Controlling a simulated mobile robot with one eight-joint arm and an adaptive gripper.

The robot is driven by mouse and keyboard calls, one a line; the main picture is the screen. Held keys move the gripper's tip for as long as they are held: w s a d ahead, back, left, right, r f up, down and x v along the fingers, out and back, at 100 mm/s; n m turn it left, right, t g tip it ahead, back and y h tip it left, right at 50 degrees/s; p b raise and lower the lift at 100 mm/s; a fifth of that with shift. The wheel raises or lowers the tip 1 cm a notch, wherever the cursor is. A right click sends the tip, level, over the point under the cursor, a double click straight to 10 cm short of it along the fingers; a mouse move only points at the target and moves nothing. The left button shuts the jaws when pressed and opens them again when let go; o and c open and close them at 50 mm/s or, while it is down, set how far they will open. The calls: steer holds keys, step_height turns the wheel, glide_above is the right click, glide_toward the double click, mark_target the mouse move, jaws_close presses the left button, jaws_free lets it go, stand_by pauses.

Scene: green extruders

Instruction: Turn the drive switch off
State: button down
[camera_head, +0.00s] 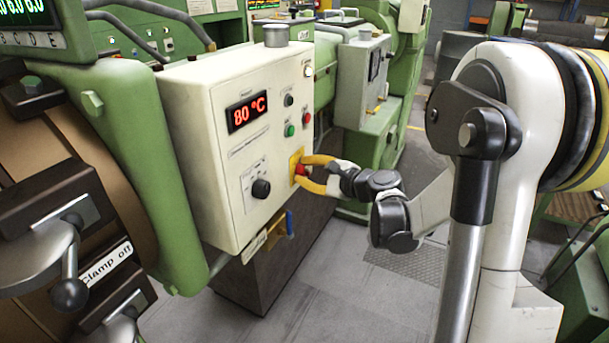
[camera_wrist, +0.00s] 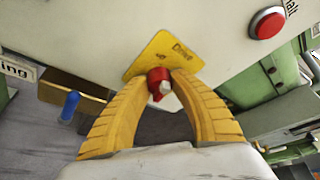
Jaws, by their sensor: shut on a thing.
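The drive switch is a red knob (camera_wrist: 159,82) on a yellow plate (camera_wrist: 161,55), set low on the right side of a cream control box (camera_head: 215,135). In the head view the red knob (camera_head: 301,170) shows between the fingers in front of the yellow plate (camera_head: 295,160). My gripper (camera_head: 308,172) has yellow fingers and is shut on the knob. In the wrist view the two fingertips of my gripper (camera_wrist: 163,76) press on either side of it. The knob's sides are partly hidden by the fingers, and its pointing direction is hard to read.
A red button (camera_wrist: 267,23) sits on the box near the switch. The box also bears a red 80 °C display (camera_head: 246,112), a black dial (camera_head: 261,188) and small buttons. A blue handle (camera_head: 290,226) hangs below.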

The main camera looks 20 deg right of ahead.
steer(key=shift+n+t+b, duration=0.7)
steer(key=shift+n+b, duration=0.3)
steer(key=shift+n, duration=0.5)
steer(key=c, duration=1.1)
jaws_free()
steer(key=v, duration=1.2)
steer(key=shift+a, duration=0.2)
